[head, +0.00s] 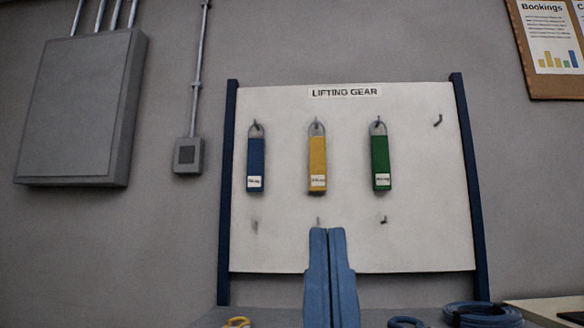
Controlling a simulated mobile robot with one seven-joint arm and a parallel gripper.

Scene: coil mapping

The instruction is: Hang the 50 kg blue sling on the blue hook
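A blue sling (255,163) with a grey loop and a white label hangs upright on the upper left hook (256,124) of the white lifting gear board (280,245). The label is too small to read. The hook colours cannot be told; the hooks look dark. My gripper (327,231) seems to be the two blue fingers rising from the bottom centre. They lie side by side with only a thin seam, and no object shows between them. They appear below the slings, in front of the board, apart from the blue sling.
A yellow sling (317,163) and a green sling (380,162) hang to the right. The upper right hook (437,120) and lower right hook (383,220) are bare. A blue coil (482,314), a blue loop (406,322) and a yellow loop (237,322) lie below the board.

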